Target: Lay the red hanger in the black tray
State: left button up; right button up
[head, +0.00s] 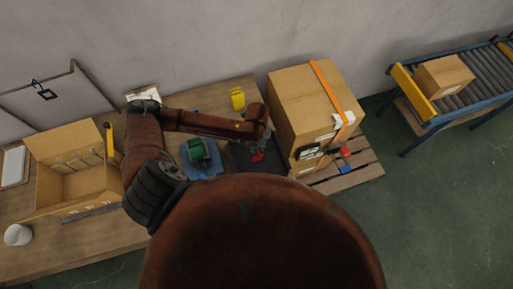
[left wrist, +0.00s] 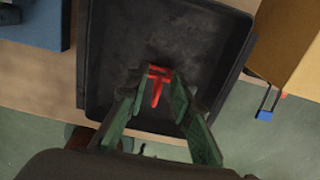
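The black tray (head: 238,158) stands on the table in the head view, beside a blue tray. It fills the middle of the left wrist view (left wrist: 110,60). The small red T-shaped hanger (left wrist: 157,85) is over the tray's floor, between my left gripper's fingertips (left wrist: 157,76), which appear to press on its sides. In the head view the hanger (head: 258,157) shows just below my left gripper (head: 262,145). Whether it touches the tray floor is not clear. My right gripper is not in view.
A blue tray (head: 186,168) with a green object (head: 198,152) is left of the black tray. A yellow object (head: 237,98) is behind it. A large carton (head: 300,100) on a pallet (head: 360,173) stands close on the right. An open carton (head: 70,165) is far left.

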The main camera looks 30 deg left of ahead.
pick_arm(q)
notch_tip(320, 180, up, 12)
jog(key=shift+f, duration=0.25)
dwell(0.3)
